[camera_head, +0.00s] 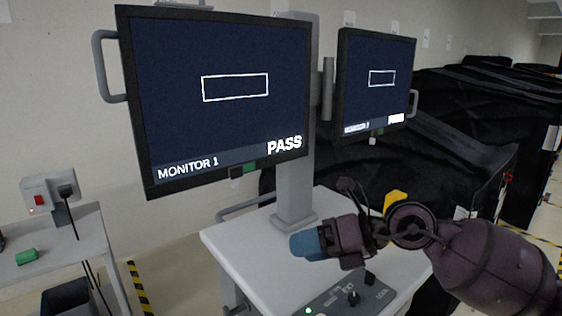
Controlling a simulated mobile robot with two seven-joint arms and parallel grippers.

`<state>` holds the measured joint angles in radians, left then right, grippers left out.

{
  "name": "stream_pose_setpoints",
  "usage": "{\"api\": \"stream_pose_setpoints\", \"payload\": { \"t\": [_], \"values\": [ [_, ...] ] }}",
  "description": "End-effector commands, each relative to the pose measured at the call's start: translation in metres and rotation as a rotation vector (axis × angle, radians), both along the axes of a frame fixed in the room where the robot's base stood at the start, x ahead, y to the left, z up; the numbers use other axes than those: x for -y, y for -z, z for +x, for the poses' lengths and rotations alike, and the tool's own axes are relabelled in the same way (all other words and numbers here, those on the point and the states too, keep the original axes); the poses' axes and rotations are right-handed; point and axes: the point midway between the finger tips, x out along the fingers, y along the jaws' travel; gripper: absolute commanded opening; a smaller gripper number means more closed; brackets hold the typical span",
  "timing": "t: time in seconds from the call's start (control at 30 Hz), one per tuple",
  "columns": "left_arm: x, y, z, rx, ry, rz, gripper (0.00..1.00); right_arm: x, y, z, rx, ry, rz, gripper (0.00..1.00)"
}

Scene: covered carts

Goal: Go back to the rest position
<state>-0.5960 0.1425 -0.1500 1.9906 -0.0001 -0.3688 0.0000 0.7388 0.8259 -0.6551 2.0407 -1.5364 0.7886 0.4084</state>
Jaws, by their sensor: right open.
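My right arm comes in from the right edge, and my right gripper (306,243) is over the white cart top (230,250), in front of the monitor post. Its bluish fingertips point left; it is open and I see nothing held in it. A control box (340,300) with a knob and a green light is on the cart below it. My left gripper is not in view.
Monitor 1 (220,130) and a second monitor (375,75), both reading PASS, hang on the grey post (296,180). Black covered carts (450,150) stand behind at right. A side table (60,250) at left holds a switch box (48,198) and a green block (27,257).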

Motion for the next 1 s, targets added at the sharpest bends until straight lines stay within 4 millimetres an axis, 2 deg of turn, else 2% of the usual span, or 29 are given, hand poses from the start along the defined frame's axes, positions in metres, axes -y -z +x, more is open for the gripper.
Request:
{"api": "stream_pose_setpoints", "payload": {
  "t": [0.1,0.23,0.33,0.47,0.57,0.73,0.87,1.0],
  "values": [
    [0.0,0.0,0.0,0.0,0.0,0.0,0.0,-0.01,-0.024,-0.003,-0.084,0.017,0.274,0.57],
    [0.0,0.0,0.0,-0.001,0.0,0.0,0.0,-0.004,-0.042,0.005,-0.2,0.097,0.563,0.57],
    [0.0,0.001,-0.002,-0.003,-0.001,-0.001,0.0,0.011,-0.046,0.017,-0.311,0.199,0.769,0.57],
    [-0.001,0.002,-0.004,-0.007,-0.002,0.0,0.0,0.043,-0.029,0.037,-0.482,0.386,1.012,0.57],
    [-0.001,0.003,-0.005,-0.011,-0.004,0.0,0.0,0.072,0.001,0.049,-0.636,0.558,1.172,0.57],
    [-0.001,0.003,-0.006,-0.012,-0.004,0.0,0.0,0.118,0.074,0.053,-0.899,0.851,1.365,0.57],
    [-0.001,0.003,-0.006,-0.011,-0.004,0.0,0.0,0.148,0.137,0.038,-1.092,1.055,1.469,0.57],
    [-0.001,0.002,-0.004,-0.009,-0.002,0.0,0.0,0.171,0.198,0.01,-1.277,1.234,1.553,0.57]
  ]
}}
